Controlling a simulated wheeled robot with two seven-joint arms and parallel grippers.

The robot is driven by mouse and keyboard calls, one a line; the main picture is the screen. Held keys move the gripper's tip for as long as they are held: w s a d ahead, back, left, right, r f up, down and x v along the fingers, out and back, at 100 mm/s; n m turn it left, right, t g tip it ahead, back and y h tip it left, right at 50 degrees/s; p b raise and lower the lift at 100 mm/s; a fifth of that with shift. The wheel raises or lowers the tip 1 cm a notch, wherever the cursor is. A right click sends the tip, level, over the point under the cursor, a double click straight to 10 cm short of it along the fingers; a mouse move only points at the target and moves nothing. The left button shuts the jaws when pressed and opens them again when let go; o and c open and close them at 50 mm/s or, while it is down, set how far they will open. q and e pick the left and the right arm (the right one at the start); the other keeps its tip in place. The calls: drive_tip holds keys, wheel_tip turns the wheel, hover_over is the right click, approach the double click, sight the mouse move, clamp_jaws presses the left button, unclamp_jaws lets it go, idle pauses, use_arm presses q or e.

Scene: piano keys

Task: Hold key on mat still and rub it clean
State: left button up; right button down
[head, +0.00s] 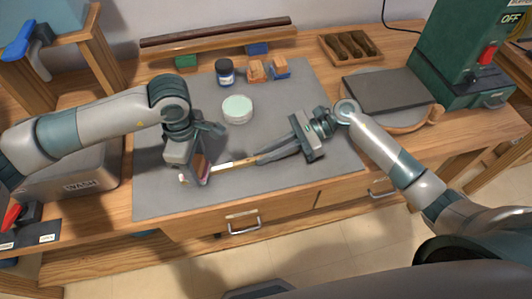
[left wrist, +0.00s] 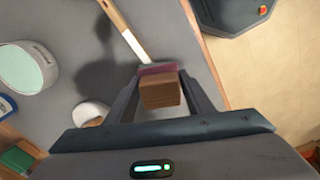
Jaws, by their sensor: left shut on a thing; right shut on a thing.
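The key, a wooden stick with a white end (head: 224,165), lies low over the grey mat (head: 160,202) near its front edge. My right gripper (head: 262,158) is shut on its wooden end. The key also shows in the left wrist view (left wrist: 138,47). My left gripper (head: 202,168) is shut on a brown wooden block with a pink pad (left wrist: 160,90). The pad is at the key's white end, touching or very close; I cannot tell which. The block's lower side is hidden.
On the mat stand a round tin with a pale green top (head: 237,108), a dark blue jar (head: 225,72) and orange-brown blocks (head: 256,70). A grey wash box (head: 75,172) stands left. A dark plate (head: 390,90) and green machine (head: 455,60) stand right.

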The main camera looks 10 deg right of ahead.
use_arm(q)
drive_tip(key=shift+d+r, duration=0.1)
drive_tip(key=shift+r, duration=3.35)
use_arm(e)
drive_tip(key=c, duration=1.8)
unclamp_jaws()
drive_tip(key=shift+o, duration=0.2)
use_arm(q)
drive_tip(key=shift+f, duration=0.1)
use_arm(e)
drive_tip(key=shift+d, duration=0.1)
